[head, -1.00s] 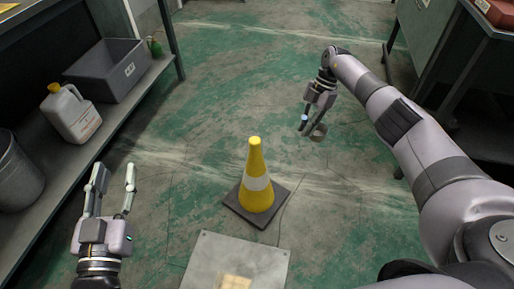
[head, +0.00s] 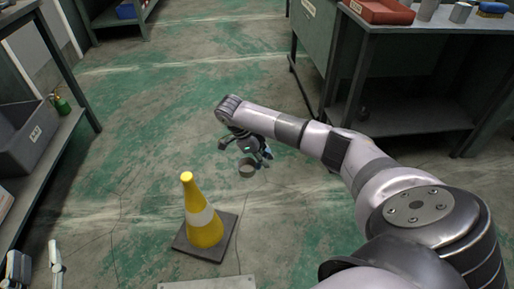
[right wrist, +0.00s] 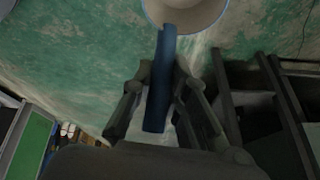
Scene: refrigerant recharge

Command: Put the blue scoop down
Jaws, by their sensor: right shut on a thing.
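My right gripper (head: 250,150) is shut on the blue scoop and holds it above the open floor, beyond the yellow cone. In the right wrist view the scoop's blue handle (right wrist: 160,85) stands between the two fingers of the gripper (right wrist: 158,90). Its pale round bowl with a blue rim (right wrist: 185,14) is cut off by the top edge. In the head view the scoop (head: 247,171) is small, and its handle is mostly hidden by the gripper. My left gripper (head: 35,255) is at the bottom left corner, fingers apart and empty, partly out of frame.
A yellow cone (head: 204,228) on a dark base stands on the green floor. A workbench (head: 420,45) at the right carries a red tray (head: 378,11), cups and a blue sponge-like block. A shelf at the left holds a grey bin (head: 25,135). The floor at centre back is clear.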

